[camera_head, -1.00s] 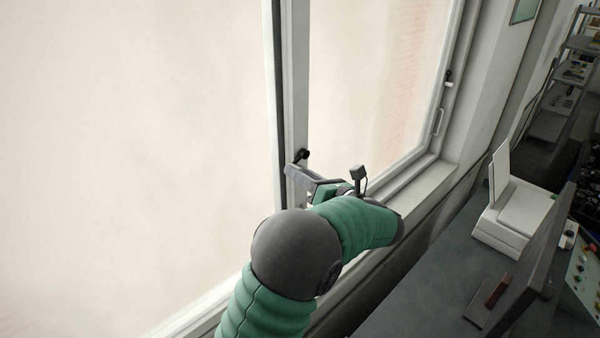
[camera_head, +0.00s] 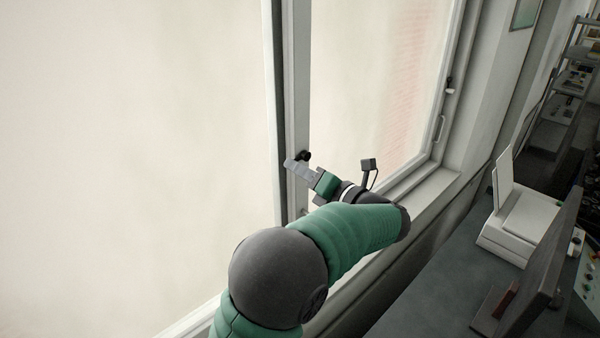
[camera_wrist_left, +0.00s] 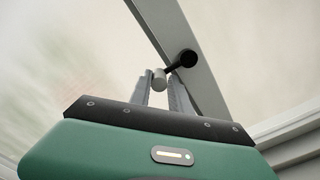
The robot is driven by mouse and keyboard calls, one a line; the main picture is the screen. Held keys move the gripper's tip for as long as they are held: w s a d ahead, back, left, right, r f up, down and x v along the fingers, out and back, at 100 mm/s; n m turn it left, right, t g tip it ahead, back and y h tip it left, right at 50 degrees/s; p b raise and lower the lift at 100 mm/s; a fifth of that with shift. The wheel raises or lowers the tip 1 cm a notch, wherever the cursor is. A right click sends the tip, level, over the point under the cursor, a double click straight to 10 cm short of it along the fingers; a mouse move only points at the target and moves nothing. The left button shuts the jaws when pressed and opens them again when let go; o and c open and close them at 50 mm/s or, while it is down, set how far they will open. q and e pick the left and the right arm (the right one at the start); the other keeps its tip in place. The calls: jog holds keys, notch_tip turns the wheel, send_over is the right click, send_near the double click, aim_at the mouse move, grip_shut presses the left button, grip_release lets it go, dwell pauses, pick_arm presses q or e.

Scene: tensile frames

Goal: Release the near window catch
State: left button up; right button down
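The near window catch shows as a black pivot (camera_head: 305,156) on the window's upright post in the head view. In the left wrist view its black pivot (camera_wrist_left: 187,58) carries a short black arm ending in a pale round knob (camera_wrist_left: 159,78). My left gripper (camera_head: 292,166) is at the catch, its fingers pointing up and left. In the left wrist view the left gripper (camera_wrist_left: 161,80) has its fingers apart, with the knob between the tips. A narrow gap seems to show beside the knob; firm contact cannot be seen. My right gripper is not in view.
A second catch (camera_head: 449,85) sits on the far window frame. The sill (camera_head: 425,205) runs below the panes. On the right, a dark bench (camera_head: 425,285) holds a white device (camera_head: 520,225) and a dark upright panel (camera_head: 548,265). Shelves (camera_head: 572,80) stand beyond.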

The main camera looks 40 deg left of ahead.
pick_arm(q)
jog(key=o, duration=0.4)
jog(key=shift+s+r, duration=0.1)
jog(key=shift+r, duration=0.25)
jog(key=shift+f, duration=0.1)
jog(key=shift+f, duration=0.15)
jog(key=s+d+b, duration=0.1)
jog(key=d+b, duration=0.5)
jog(key=d, duration=1.1)
jog(key=shift+b, duration=0.4)
jog(key=shift+a, duration=0.25)
